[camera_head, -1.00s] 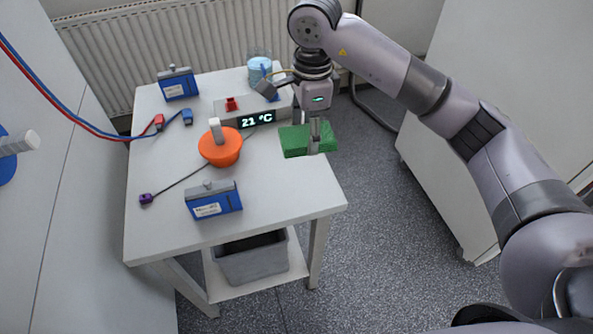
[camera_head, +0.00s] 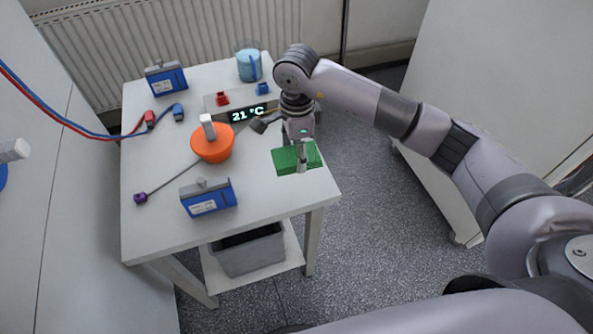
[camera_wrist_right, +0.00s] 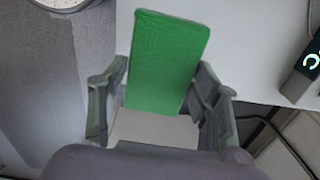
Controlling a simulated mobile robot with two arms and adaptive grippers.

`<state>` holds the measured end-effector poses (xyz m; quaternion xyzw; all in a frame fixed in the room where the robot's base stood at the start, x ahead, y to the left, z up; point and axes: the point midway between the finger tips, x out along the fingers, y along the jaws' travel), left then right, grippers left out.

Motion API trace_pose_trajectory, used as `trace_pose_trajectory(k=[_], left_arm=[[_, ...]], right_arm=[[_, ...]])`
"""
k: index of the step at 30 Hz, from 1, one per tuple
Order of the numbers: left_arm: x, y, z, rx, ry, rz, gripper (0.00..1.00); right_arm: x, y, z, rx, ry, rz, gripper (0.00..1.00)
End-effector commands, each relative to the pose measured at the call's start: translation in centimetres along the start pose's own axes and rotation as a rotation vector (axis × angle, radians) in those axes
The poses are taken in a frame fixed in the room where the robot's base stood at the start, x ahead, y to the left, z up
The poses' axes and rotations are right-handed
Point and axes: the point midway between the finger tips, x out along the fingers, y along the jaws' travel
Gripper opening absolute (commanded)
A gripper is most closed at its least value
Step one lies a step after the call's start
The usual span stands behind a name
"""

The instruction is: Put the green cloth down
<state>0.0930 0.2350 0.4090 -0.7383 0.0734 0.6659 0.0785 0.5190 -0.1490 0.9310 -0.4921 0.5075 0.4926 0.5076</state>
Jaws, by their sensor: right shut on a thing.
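The green cloth (camera_head: 290,161) is a flat, block-like piece at the right edge of the white table (camera_head: 262,195). My right gripper (camera_head: 303,157) is shut on it from above. In the right wrist view the cloth (camera_wrist_right: 165,62) lies between the two fingers of the right gripper (camera_wrist_right: 158,110), with the white tabletop behind it. The cloth is at or very near the table surface; I cannot tell whether it touches it. My left gripper is not in view.
Left of the cloth are an orange bowl-like object (camera_head: 212,148) and a device showing 21 °C (camera_head: 249,113). Blue battery boxes stand at the front (camera_head: 208,198) and back left (camera_head: 166,79). A beaker (camera_head: 249,65) stands at the back. The front right tabletop is clear.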

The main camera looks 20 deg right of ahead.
Motion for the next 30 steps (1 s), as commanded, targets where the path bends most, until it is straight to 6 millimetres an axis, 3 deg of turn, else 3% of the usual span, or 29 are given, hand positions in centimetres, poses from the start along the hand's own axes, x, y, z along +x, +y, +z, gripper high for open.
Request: trace_pose_trajectory(k=[6,14,20,26,27,30], left_arm=[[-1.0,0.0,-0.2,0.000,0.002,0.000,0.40],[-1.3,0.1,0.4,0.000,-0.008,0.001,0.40],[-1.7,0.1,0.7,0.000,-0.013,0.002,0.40],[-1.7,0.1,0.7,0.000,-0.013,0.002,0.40],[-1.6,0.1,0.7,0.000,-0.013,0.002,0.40],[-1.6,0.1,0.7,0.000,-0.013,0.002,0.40]], right_arm=[[4.5,0.1,0.0,0.001,0.000,0.003,0.13],[6.5,0.1,0.0,0.001,0.000,0.003,0.13],[9.2,0.0,0.0,0.001,0.001,0.002,0.13],[9.5,0.0,0.0,0.000,0.000,-0.002,0.13],[9.5,0.0,0.0,0.000,0.000,-0.001,0.59],[9.5,0.0,0.0,0.000,0.000,-0.001,0.66]])
